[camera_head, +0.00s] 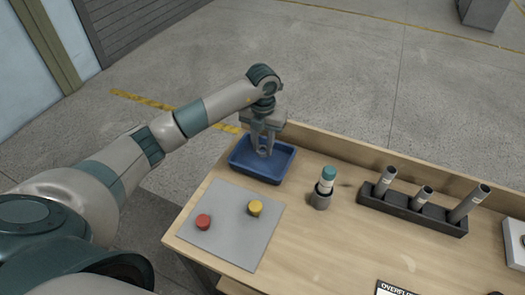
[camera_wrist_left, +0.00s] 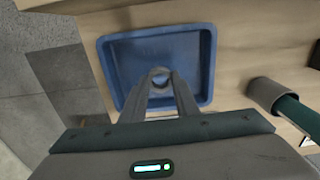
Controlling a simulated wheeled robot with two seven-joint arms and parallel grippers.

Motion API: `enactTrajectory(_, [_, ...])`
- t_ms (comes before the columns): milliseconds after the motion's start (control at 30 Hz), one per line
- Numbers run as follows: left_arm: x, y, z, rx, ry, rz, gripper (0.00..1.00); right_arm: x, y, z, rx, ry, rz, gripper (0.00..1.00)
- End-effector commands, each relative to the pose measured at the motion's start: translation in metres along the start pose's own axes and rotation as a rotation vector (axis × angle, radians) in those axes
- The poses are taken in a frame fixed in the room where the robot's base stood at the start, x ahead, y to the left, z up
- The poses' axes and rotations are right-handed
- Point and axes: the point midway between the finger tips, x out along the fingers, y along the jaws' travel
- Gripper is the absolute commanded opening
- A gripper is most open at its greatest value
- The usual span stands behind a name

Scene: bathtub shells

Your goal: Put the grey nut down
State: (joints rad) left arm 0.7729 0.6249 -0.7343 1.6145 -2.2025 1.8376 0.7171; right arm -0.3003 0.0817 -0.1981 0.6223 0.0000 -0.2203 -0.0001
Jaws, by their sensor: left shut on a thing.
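The grey nut (camera_wrist_left: 160,77) is held between the fingertips of my left gripper (camera_wrist_left: 160,84), which is shut on it. In the head view my left gripper (camera_head: 263,150) points down over the blue tray (camera_head: 282,174) at the table's back left corner. The wrist view shows the nut over the inside of the blue tray (camera_wrist_left: 206,60). I cannot tell whether the nut touches the tray floor. The tray looks otherwise empty. My right gripper is not in view.
A grey mat (camera_head: 235,234) bears a red piece (camera_head: 203,222) and a yellow piece (camera_head: 255,208). A black rack (camera_head: 410,212) holds grey tubes. Bare wood lies in front of the rack.

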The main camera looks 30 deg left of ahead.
Motion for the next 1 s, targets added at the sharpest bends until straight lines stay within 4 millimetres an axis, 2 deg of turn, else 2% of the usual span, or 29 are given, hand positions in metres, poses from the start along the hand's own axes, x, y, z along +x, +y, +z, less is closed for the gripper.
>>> enactTrajectory(367, [0.002, 0.001, 0.001, 0.0, 0.0, -0.001, 0.02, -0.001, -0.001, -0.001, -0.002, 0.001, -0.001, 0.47])
enactTrajectory(733, [0.037, 0.0, 0.0, -0.001, 0.001, -0.001, 0.02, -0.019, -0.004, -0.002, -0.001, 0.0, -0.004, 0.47])
enactTrajectory(1000, [0.041, 0.001, 0.001, 0.0, -0.001, -0.001, 0.02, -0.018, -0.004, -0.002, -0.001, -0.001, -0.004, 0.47])
